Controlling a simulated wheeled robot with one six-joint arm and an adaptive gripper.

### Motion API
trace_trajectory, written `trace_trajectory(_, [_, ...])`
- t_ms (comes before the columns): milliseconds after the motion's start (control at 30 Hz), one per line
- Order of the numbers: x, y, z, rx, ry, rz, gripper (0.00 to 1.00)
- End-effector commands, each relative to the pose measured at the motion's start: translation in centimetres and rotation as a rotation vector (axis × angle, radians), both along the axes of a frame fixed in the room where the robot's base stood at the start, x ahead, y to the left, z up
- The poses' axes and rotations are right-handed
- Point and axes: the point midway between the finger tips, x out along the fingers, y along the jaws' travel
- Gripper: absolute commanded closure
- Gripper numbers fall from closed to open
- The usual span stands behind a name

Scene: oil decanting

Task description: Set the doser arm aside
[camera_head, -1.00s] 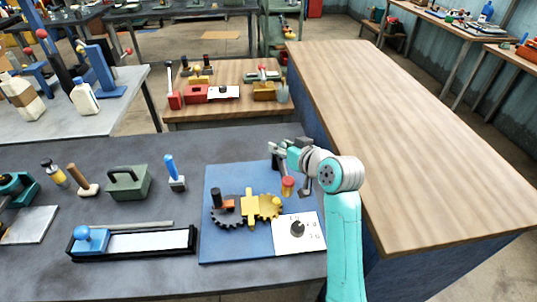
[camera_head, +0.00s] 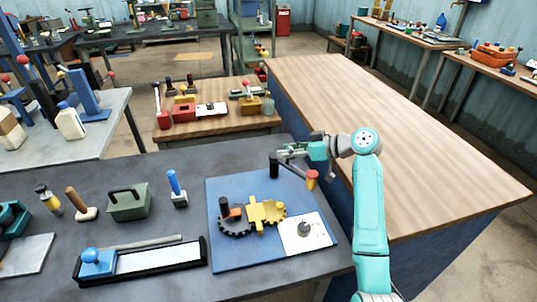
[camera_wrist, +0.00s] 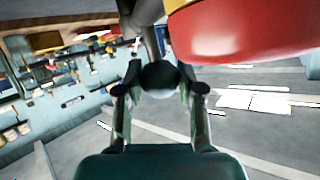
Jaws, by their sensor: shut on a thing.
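My gripper (camera_head: 284,156) is shut on the doser arm above the back right corner of the blue board (camera_head: 222,190). The part I take for the doser arm has a black upright piece (camera_head: 273,166) by the fingertips and a red-topped, orange-yellow piece (camera_head: 312,180) to the right. How these join is hidden by my gripper. In the wrist view, the fingers close around a dark rounded part (camera_wrist: 160,76), and the red and yellow piece (camera_wrist: 245,35) looms at the upper right. A dark gear (camera_head: 235,226) and a yellow mechanism (camera_head: 256,213) sit on the board.
A white card (camera_head: 312,236) with a small dark part lies on the board. The long wooden table (camera_head: 400,140) to the right is bare. Left stand a blue-handled tool (camera_head: 175,188), a green box (camera_head: 129,202) and a black-framed tray (camera_head: 160,260).

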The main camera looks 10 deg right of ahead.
Motion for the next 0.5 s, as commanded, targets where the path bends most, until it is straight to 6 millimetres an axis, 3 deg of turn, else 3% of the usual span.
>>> trace_trajectory(200, [0.0,-1.9,0.0,-0.002,0.001,0.010,1.00])
trace_trajectory(500, [0.0,-2.2,-0.1,-0.002,0.002,0.014,1.00])
